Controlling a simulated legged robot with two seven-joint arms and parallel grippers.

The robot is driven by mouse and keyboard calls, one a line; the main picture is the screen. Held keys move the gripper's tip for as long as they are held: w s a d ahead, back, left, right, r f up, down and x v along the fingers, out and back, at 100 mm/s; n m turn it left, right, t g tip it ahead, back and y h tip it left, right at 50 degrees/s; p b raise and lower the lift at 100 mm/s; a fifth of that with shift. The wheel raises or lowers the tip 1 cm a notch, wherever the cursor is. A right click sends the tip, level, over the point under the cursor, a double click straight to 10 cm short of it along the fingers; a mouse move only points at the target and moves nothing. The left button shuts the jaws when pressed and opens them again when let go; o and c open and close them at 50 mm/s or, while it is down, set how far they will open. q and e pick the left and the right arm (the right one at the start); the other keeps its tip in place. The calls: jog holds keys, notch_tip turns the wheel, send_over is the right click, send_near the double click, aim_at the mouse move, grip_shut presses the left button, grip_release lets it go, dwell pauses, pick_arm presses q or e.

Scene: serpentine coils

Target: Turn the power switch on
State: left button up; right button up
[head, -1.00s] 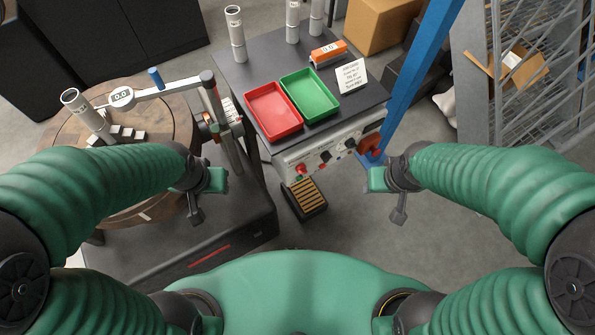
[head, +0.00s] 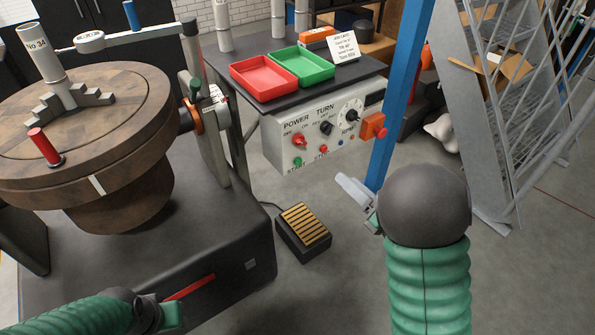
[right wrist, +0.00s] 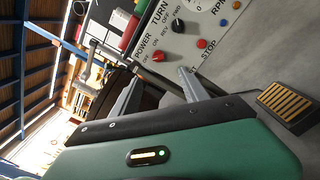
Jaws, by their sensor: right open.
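The power switch is a red knob (head: 299,140) under the POWER label on the grey control panel (head: 288,160), with OFF and ON marks beside it. It also shows in the right wrist view (right wrist: 158,56); I cannot tell which mark it points to. My right gripper (head: 350,188) is in front of the panel, to the right of and below the knob in the head view. In the right wrist view its two fingers (right wrist: 160,74) are apart and empty, with the knob beyond them, not touched. My left gripper (head: 168,316) is at the bottom left, its fingers not clear.
A black TURN knob (head: 326,128), an RPM dial (head: 350,115) and small buttons share the panel. An orange box with a red button (head: 374,127) and a blue post (head: 402,90) stand at its right. A foot pedal (head: 303,232) lies below. A turntable (head: 85,125) is left.

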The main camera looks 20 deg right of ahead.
jog(key=w, duration=0.3)
jog(key=b, duration=0.2)
send_near(304, 142)
jog(key=x, duration=0.4)
jog(key=shift+a, duration=0.4)
jog(key=w, duration=0.4)
jog(key=shift+a+f, duration=0.1)
jog(key=shift+w+a, duration=0.1)
jog(key=shift+a, duration=0.2)
jog(key=shift+c, duration=1.4)
pick_arm(q)
jog(key=shift+x, duration=1.05)
pick_arm(e)
jog(key=shift+d, duration=0.1)
grip_shut()
